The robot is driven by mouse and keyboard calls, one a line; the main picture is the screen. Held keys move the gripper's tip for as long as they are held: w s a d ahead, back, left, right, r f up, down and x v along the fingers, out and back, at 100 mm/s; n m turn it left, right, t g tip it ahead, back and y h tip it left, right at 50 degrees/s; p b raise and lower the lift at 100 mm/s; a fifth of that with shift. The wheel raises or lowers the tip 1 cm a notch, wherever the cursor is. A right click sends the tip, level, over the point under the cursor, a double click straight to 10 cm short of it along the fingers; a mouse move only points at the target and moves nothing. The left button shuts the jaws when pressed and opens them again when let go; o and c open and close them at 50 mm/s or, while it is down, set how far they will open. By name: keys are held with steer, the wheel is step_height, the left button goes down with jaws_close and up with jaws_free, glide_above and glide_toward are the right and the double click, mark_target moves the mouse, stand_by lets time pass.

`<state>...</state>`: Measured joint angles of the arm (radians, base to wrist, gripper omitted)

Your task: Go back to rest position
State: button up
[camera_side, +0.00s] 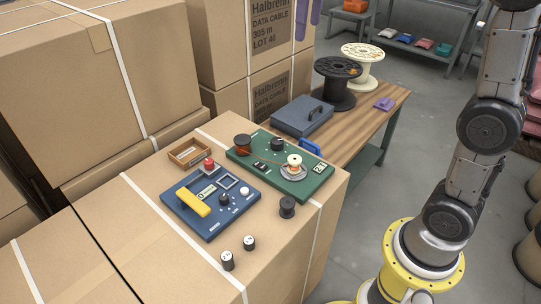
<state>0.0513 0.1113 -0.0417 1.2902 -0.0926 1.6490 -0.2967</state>
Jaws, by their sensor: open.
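Two purple fingers of my gripper (307,24) hang into the top edge of the view, apart, with nothing visible between them; the rest of the gripper is out of frame. They are high above the work. On the green device (318,182) sit a brown copper spool (242,146) and a cream spool with copper (294,161) on a round plate, with a thin copper-coloured line between them. A small black spool (287,207) stands on the carton beside the device's front edge.
A blue panel (215,225) with a yellow bar, a wooden tray (186,153) and two small dark cylinders (228,261) share the carton top. Tall cartons (80,60) stand behind and left. A wooden bench (372,122) holds a blue case (302,116) and large spools (336,85).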

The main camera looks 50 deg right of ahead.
steer(key=s+a+t, duration=0.2)
steer(key=s, duration=0.7)
steer(key=s+a+f+m+t, duration=0.1)
steer(key=s+f, duration=0.4)
steer(key=f, duration=0.3)
steer(key=s+a+f+m+t+y, duration=0.1)
steer(key=s+f, duration=0.5)
steer(key=f, duration=0.2)
steer(key=shift+s+f+m, duration=0.15)
steer(key=shift+f+m, duration=0.15)
